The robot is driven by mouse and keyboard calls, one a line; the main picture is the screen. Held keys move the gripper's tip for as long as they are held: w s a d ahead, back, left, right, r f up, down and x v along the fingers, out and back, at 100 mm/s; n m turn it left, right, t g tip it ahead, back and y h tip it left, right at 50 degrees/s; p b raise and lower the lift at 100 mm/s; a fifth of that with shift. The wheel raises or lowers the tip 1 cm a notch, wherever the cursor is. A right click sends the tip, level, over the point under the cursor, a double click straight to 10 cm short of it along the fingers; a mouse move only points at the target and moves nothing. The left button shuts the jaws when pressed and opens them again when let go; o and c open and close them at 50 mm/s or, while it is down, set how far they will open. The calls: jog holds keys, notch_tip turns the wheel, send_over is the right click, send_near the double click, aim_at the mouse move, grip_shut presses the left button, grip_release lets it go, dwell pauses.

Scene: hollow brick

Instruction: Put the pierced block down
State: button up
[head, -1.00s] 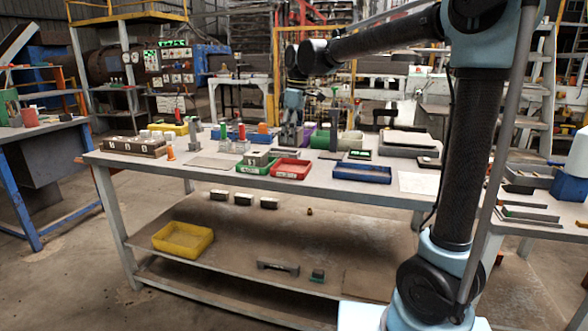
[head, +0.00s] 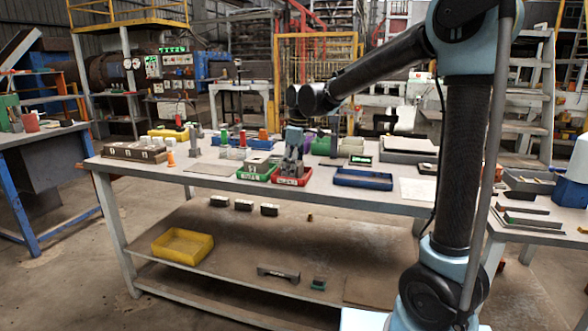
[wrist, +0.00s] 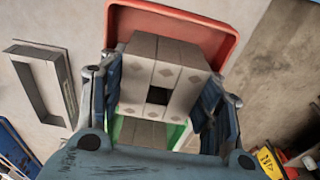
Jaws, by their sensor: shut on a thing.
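My gripper (head: 292,158) is over the red tray (head: 291,182) on the workbench, beside the green tray (head: 256,177). In the wrist view its two fingers (wrist: 162,92) are shut on the pierced block (wrist: 140,70), a pale grey block with a dark square hole and diamond marks. Behind the block in that view lie the red tray (wrist: 228,45) and part of the green tray (wrist: 178,132). Another grey block (wrist: 142,132) shows in the green tray. Whether the held block touches anything below cannot be told.
The blue tray (head: 362,182) stands to the right on the workbench (head: 210,182). Several coloured upright items stand behind. A grey channel-shaped piece (wrist: 42,90) lies to the left in the wrist view. A yellow bin (head: 182,246) is on the lower shelf.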

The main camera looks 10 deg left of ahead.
jog(key=o, duration=1)
jog(key=shift+f, duration=0.1)
jog(key=r, duration=0.4)
jog(key=d+r, duration=0.1)
jog(key=r, duration=0.7)
jog(key=shift+d+r, duration=0.1)
jog(key=shift+d, duration=0.15)
jog(key=shift+s, duration=0.15)
